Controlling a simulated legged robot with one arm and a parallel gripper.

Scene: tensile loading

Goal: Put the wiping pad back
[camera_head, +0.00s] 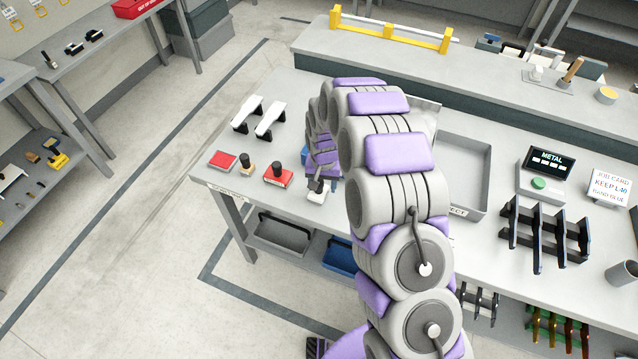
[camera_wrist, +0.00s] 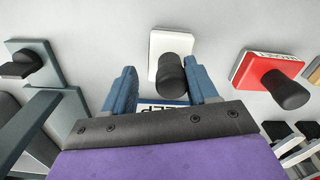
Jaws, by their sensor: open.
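A white pad (camera_wrist: 158,44) with a black knob (camera_wrist: 171,75) lies flat on the bench in the wrist view; I take it as the wiping pad. The white pad (camera_head: 317,194) also shows in the head view, near the bench's front edge beside my arm. My gripper (camera_wrist: 161,72) is open, with one blue finger on each side of the black knob. I cannot tell whether the fingers touch it. Part of a label shows behind the knob, between the fingers. In the head view my arm hides most of my gripper.
A red block with a black knob (camera_wrist: 270,80) is right of the pad in the wrist view; in the head view this red block (camera_head: 278,178) is to its left. A wooden block with a knob (camera_head: 247,168) and a red tile (camera_head: 222,160) are farther left. A grey tray (camera_head: 482,165) is right.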

